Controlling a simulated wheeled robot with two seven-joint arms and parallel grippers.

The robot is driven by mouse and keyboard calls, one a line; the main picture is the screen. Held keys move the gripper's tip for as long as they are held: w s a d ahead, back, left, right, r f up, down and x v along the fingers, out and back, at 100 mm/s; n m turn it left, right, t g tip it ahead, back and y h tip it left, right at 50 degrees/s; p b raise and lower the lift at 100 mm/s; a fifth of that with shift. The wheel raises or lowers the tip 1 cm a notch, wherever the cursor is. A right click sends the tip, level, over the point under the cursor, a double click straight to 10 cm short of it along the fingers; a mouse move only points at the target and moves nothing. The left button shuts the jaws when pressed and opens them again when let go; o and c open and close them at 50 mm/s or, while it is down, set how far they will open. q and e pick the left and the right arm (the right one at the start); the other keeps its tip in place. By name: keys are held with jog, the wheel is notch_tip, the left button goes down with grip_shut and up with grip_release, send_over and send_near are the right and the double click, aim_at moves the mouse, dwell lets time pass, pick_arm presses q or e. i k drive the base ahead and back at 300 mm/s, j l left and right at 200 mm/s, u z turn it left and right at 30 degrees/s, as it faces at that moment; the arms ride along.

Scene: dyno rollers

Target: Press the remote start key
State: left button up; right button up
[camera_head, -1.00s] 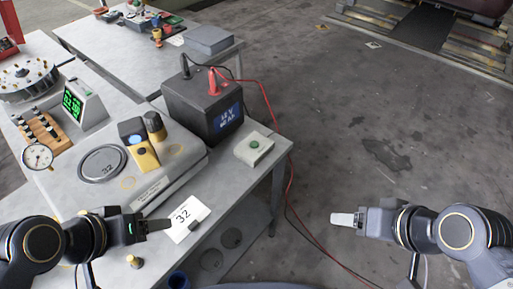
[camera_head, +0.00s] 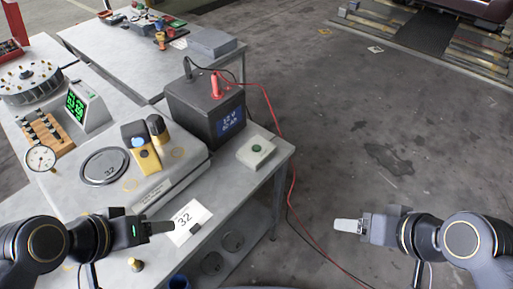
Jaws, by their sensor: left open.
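The dark battery (camera_head: 205,108) with red and black leads stands behind the pale box. The leads (camera_head: 292,180) hang off the table's right edge.

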aim_at(255, 147)
jog(key=i+l+u, duration=0.1)
jog(key=u, duration=0.3)
jog(key=i+l+u, duration=0.1)
jog(key=l+u, duration=0.35)
jog(key=u, duration=0.3)
jog(key=i+l+u, duration=0.1)
jog(key=l+u, duration=0.25)
jog(key=j, duration=0.1)
